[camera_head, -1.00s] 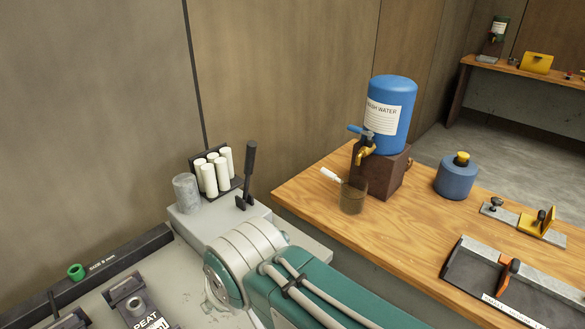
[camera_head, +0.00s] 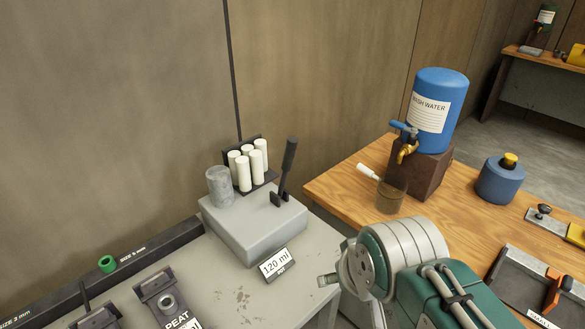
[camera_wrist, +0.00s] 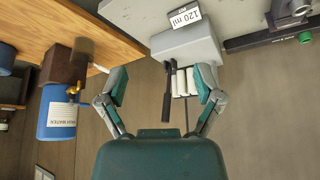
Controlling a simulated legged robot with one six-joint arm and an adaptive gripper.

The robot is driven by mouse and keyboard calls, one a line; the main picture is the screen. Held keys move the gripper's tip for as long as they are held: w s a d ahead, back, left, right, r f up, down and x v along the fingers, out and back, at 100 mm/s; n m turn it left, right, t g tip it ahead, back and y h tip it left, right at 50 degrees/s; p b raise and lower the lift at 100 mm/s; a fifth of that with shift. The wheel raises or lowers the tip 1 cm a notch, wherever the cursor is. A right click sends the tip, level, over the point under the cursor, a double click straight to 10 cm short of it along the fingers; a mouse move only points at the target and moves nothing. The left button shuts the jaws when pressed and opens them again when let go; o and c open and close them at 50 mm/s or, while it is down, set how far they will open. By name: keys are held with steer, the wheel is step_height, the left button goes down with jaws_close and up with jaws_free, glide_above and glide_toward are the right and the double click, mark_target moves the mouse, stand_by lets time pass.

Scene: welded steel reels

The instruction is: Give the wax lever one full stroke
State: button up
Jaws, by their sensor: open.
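The wax lever is a dark handle (camera_head: 289,160) on top of a grey box (camera_head: 240,240), tilted slightly right in the head view. A "120 ml" label (camera_head: 275,264) is at the box's front. In the wrist view my gripper (camera_wrist: 161,82) is open and empty. The lever (camera_wrist: 167,95) appears between its fingers there, apparently farther off and not touched. In the head view my arm stands right of the box and hides most of the gripper.
A wooden bench (camera_head: 335,185) on the right holds a blue wash-water tank (camera_head: 438,105) with a brass tap, a brownish cup (camera_head: 391,197) and a blue bottle (camera_head: 500,182). A dark "PEAT" fixture (camera_head: 163,295) is at lower left. The wall stands close behind the box.

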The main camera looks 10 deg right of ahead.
steer(key=shift+a, duration=0.1)
steer(key=shift+a, duration=0.3)
